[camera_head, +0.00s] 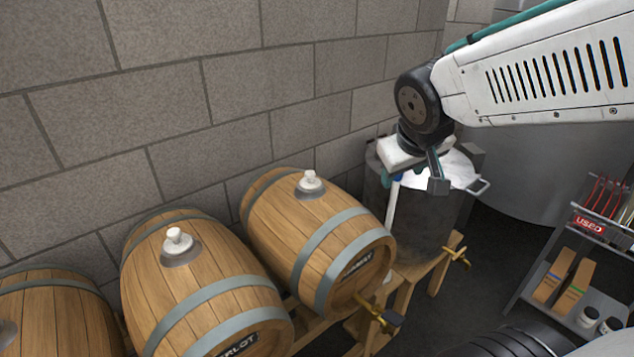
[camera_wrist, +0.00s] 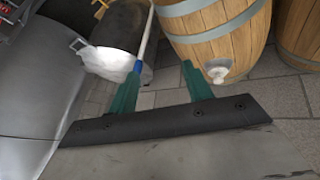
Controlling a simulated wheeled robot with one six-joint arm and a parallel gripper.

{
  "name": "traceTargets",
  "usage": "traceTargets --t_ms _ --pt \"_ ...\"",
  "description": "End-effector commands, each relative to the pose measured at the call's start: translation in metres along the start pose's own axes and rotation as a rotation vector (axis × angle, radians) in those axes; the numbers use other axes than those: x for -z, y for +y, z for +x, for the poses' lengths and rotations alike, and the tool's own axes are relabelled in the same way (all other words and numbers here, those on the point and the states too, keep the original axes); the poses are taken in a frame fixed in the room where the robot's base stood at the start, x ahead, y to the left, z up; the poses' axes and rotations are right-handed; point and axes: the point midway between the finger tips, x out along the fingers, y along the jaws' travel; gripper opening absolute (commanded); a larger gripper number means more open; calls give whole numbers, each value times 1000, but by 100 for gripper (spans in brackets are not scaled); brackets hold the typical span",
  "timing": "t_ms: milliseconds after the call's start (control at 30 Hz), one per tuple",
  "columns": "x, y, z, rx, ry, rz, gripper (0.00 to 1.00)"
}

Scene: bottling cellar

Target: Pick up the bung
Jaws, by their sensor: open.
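A white bung (camera_head: 311,181) sits in the top of the right-hand wooden barrel (camera_head: 275,212). A second white bung (camera_head: 177,240) sits in the middle barrel (camera_head: 150,265). In the wrist view one white bung (camera_wrist: 217,74) shows on a barrel (camera_wrist: 215,30), just beyond the right fingertip. My gripper (camera_head: 414,183) is open over the dark drum, right of the barrels and apart from both bungs. Its two teal fingers (camera_wrist: 160,80) show in the wrist view with no bung between them.
A dark drum (camera_head: 420,225) with a white top stands right of the barrels. A white tube with a blue end (camera_head: 391,208) is beside it. A shelf rack (camera_head: 520,295) with a USED label is at right. A block wall (camera_head: 180,100) runs behind the barrels.

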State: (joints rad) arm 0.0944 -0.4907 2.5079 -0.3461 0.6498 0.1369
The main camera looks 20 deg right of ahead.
Motion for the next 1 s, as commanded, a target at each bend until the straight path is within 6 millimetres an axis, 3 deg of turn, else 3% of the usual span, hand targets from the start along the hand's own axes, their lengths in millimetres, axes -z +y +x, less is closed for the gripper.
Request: traceTargets --t_ms 33,167,233,333,500,633,767,1000 --pt "26 9 24 -25 71 -26 50" --pt "90 14 71 -10 294 -125 50" --pt "116 5 95 47 406 -186 50" --pt "138 -19 125 193 537 -261 50" --pt "140 -63 154 484 677 -335 50" --pt "130 -85 160 654 725 -349 50" --pt "126 -95 162 736 745 -351 50" --pt "137 -117 172 752 749 -354 50"
